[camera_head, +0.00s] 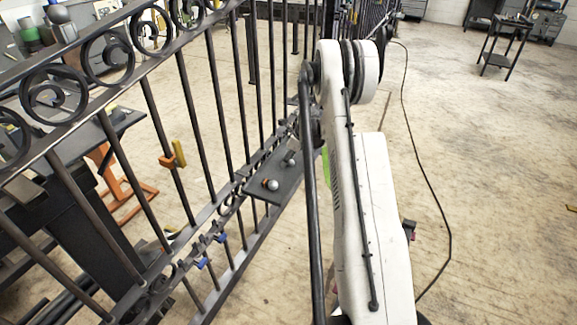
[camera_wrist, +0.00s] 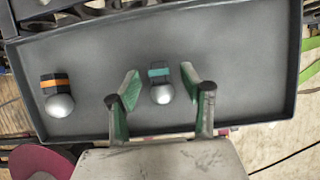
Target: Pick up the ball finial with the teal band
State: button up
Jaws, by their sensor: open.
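The ball finial with the teal band (camera_wrist: 161,90) lies on a grey tray (camera_wrist: 230,45) in the wrist view, with its silver ball toward my gripper. My gripper (camera_wrist: 158,82) is open, with green-lined fingers on either side of this finial and gaps between. A second ball finial with an orange band (camera_wrist: 58,95) lies to the left on the same tray. In the head view the tray (camera_head: 259,196) sits beside the iron gate, with the orange-banded finial (camera_head: 271,184) on it. My arm hides part of the tray and my gripper there.
The iron scroll gate (camera_head: 185,110) runs along the left of the tray in the head view. Blue clamps (camera_head: 203,262) and a yellow clamp (camera_head: 178,153) are on it. The tray has a raised rim. A black cable (camera_head: 405,110) lies on the open floor at right.

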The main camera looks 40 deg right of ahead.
jog(key=shift+w+f, duration=0.1)
jog(key=shift+f, duration=0.2)
jog(key=shift+a, duration=0.1)
grip_shut()
jog(key=shift+r, duration=0.2)
